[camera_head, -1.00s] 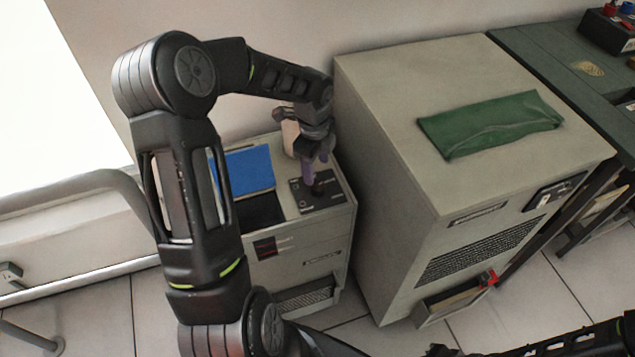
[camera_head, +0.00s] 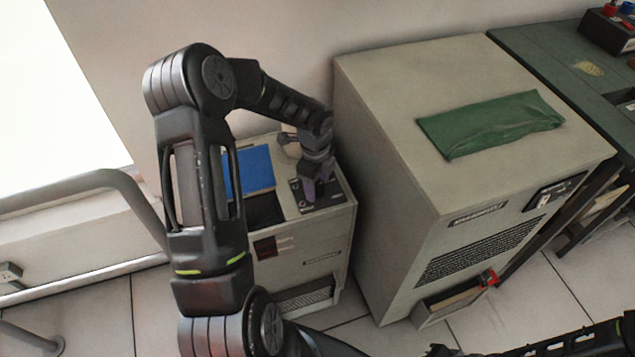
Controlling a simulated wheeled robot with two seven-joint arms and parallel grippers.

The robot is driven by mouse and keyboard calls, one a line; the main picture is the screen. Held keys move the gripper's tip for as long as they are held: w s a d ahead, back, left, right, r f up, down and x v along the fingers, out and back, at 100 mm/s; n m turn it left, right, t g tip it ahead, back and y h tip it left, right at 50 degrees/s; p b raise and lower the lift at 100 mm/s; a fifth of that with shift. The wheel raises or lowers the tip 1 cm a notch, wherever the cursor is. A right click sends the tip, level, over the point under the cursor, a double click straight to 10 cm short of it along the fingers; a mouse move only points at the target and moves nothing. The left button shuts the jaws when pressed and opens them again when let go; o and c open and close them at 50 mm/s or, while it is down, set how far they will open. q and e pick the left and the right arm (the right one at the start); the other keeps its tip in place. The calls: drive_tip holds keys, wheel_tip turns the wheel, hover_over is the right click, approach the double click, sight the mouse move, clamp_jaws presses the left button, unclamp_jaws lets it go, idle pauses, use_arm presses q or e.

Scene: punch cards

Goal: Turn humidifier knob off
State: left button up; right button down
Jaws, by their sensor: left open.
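The humidifier seems to be the low beige cabinet (camera_head: 340,225) at the middle left, with a dark control panel (camera_head: 332,201) on its top right. My left gripper (camera_head: 316,192) is over this panel, pointing down, open, with its purple-tinted fingertips at or just above the panel surface. The knob itself is hidden behind the fingers, so I cannot tell its setting or whether the fingers touch it. Of my right arm, only a dark part shows at the bottom right; its gripper is not in view.
A blue book or pad (camera_head: 252,170) lies on the low cabinet. A taller beige cabinet (camera_head: 395,130) stands close on the right, with a green pouch (camera_head: 490,123) on top. A wall is behind. A dark green table (camera_head: 560,65) is at the far right.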

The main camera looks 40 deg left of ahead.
use_arm(q)
drive_tip(key=shift+c, duration=0.6)
clamp_jaws()
